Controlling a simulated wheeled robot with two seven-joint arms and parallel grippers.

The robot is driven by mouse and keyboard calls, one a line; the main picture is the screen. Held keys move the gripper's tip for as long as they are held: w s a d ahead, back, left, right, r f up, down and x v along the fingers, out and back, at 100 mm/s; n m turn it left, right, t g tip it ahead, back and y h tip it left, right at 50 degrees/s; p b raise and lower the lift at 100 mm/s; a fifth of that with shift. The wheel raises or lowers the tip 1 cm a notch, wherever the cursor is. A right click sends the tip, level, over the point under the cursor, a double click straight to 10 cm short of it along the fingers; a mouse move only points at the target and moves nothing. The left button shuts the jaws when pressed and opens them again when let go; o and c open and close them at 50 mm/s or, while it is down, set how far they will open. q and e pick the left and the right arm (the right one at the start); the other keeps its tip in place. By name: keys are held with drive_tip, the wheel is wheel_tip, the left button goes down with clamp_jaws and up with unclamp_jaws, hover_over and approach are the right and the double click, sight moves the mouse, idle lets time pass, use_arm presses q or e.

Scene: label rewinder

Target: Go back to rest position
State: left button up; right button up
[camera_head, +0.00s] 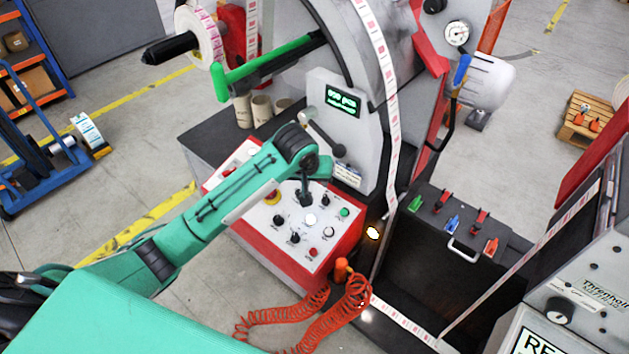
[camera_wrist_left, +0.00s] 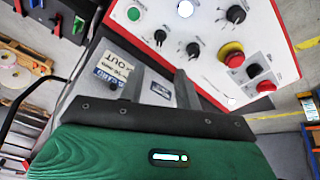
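My left arm (camera_head: 215,215) is teal and reaches in from the lower left of the head view. My left gripper (camera_head: 306,195) hangs over the white control panel (camera_head: 265,222) of the label rewinder. In the left wrist view the two grey fingers of the left gripper (camera_wrist_left: 160,88) stand apart with nothing held between them. The panel also shows in the left wrist view (camera_wrist_left: 207,28), with black knobs, a green button and a yellow-and-red emergency stop (camera_wrist_left: 231,54). Whether the fingers touch the panel, I cannot tell. My right gripper is not in view.
A lever with a black knob (camera_head: 338,150) and a lit green display (camera_head: 343,102) stand just behind the gripper. A coiled orange hose (camera_head: 340,300) hangs in front of the panel. Grey floor (camera_head: 130,200) lies open to the left, with a blue cart (camera_head: 35,165) beyond.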

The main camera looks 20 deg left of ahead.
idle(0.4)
use_arm(q)
drive_tip(key=s+d+f+m, duration=0.25)
drive_tip(key=s+f, duration=0.25)
drive_tip(key=s, duration=0.3)
drive_tip(key=s+a+f+m+g, duration=0.1)
drive_tip(key=s+a, duration=0.2)
drive_tip(key=s, duration=1)
drive_tip(key=s+a+f+m, duration=0.1)
drive_tip(key=s+a+f, duration=0.1)
drive_tip(key=s, duration=1)
wheel_tip(320, 180, down, 34)
drive_tip(key=s+g+b, duration=0.1)
drive_tip(key=g+b, duration=0.1)
drive_tip(key=s+a+f, duration=0.1)
drive_tip(key=s+f, duration=0.8)
drive_tip(key=s+a+f+b, duration=0.1)
drive_tip(key=s+a+f, duration=0.1)
drive_tip(key=s+f, duration=0.8)
drive_tip(key=shift+a+f+g+y, duration=0.25)
drive_tip(key=shift+f+g+y, duration=0.05)
drive_tip(key=shift+g+y, duration=0.1)
